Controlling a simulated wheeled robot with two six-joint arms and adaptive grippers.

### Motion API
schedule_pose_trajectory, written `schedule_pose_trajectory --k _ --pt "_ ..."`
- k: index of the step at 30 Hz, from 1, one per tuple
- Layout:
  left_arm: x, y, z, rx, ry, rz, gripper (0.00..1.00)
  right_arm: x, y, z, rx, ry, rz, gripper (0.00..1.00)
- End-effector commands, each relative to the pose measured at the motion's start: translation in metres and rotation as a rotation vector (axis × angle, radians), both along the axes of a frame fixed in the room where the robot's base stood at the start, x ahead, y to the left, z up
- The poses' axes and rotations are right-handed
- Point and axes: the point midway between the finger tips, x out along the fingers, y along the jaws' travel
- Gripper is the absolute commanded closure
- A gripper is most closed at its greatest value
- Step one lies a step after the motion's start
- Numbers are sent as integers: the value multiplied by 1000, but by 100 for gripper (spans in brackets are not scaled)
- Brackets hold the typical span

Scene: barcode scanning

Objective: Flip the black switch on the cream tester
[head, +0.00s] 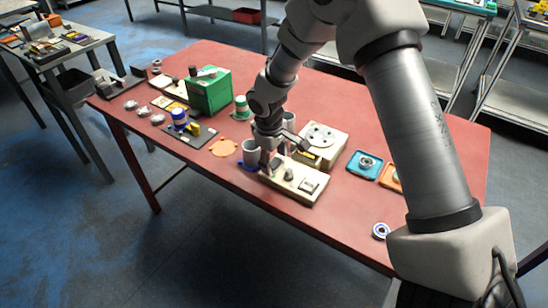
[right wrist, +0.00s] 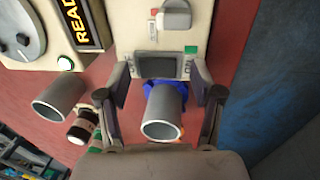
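A cream box with a round dial (head: 322,134) stands at the table's middle; its dial (right wrist: 18,30) and a lettered display (right wrist: 80,20) show in the right wrist view. In front of it lies a long cream panel (head: 316,197) with small fittings. My left gripper is out of view.
A grey cup (head: 250,150) with a blue base stands just left of the panel. A green box (head: 208,92) is at the back left. A blue tray (head: 362,165) and a bearing (head: 380,231) lie right. The red table (head: 440,150) is bare at far right.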

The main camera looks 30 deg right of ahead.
Motion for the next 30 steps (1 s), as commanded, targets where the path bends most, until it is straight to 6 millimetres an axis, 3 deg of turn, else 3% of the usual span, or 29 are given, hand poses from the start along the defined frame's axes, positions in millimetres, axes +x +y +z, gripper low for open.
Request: schedule_pose_trajectory --k 1,4,5,11,20,24,30 --pt "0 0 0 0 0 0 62 0 0 0 0 0 0 55" --pt "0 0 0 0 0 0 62 0 0 0 0 0 0 90" --pt "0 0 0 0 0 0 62 0 0 0 0 0 0 95" --pt "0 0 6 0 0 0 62 0 0 2 7 3 1 95" --pt "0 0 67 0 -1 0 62 2 -6 9 156 68 -7 94" --pt "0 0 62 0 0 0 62 3 -8 -1 244 101 -4 94" --pt "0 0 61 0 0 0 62 4 -7 -1 272 111 1 94"
